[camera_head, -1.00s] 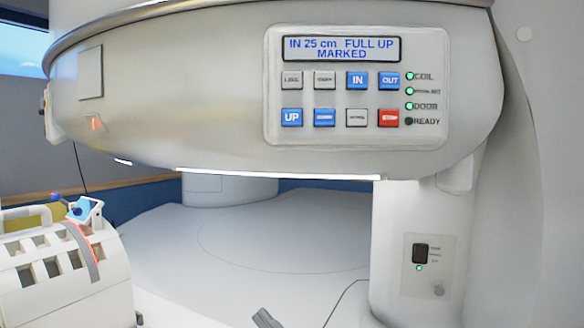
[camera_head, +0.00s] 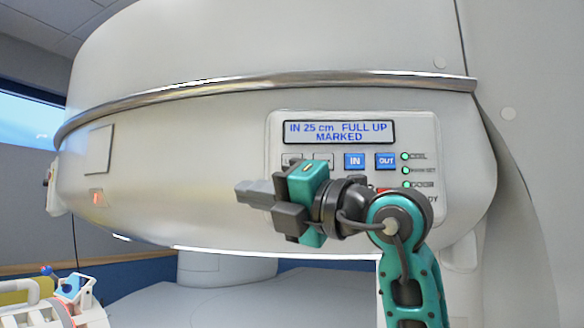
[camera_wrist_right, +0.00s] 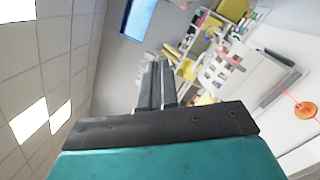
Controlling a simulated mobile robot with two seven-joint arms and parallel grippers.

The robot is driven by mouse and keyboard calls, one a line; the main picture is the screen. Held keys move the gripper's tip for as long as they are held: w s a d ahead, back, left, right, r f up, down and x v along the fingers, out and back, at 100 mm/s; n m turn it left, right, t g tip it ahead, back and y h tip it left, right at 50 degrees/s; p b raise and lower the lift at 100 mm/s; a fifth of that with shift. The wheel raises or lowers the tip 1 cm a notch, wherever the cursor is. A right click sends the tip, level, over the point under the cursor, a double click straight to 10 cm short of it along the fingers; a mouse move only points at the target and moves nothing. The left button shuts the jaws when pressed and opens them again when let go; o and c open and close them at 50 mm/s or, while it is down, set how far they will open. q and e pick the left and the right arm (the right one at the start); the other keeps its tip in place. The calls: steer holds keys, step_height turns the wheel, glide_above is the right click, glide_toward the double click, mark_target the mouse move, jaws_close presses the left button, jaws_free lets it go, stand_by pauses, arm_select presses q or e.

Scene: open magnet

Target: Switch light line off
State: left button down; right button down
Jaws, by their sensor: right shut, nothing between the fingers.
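The control panel (camera_head: 283,130) is on the front of the magnet housing. Its display (camera_head: 338,132) reads "IN 25 cm FULL UP MARKED". The pale button at the panel's upper left (camera_head: 290,158), labelled as the line button in the earlier view, is partly covered by my right gripper. My right gripper (camera_head: 240,192) is shut and empty, in front of the panel's lower left, its fingers pointing left. In the right wrist view its closed fingers (camera_wrist_right: 157,85) point into the room. Whether it touches the panel is unclear. My left gripper is out of view.
The blue IN button (camera_head: 354,161) and OUT button (camera_head: 386,161) stay visible; my right arm covers most of the lower row. The white coil (camera_head: 85,312) stands at the lower left. Lit green lamps (camera_head: 405,170) line the panel's right side.

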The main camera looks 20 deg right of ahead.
steer(key=s+d+r+m+t+h, duration=0.2)
steer(key=d+r+m+t+h, duration=0.1)
steer(key=d+r+h, duration=0.1)
step_height(320, 180, up, 2)
steer(key=shift+d+r+m+h, duration=0.1)
steer(key=shift+d+m+h, duration=0.25)
steer(key=shift+d, duration=0.2)
steer(key=w+d+p, duration=0.2)
steer(key=w+d, duration=0.1)
steer(key=w, duration=0.5)
steer(key=shift+d, duration=0.25)
stand_by(1.0)
stand_by(0.5)
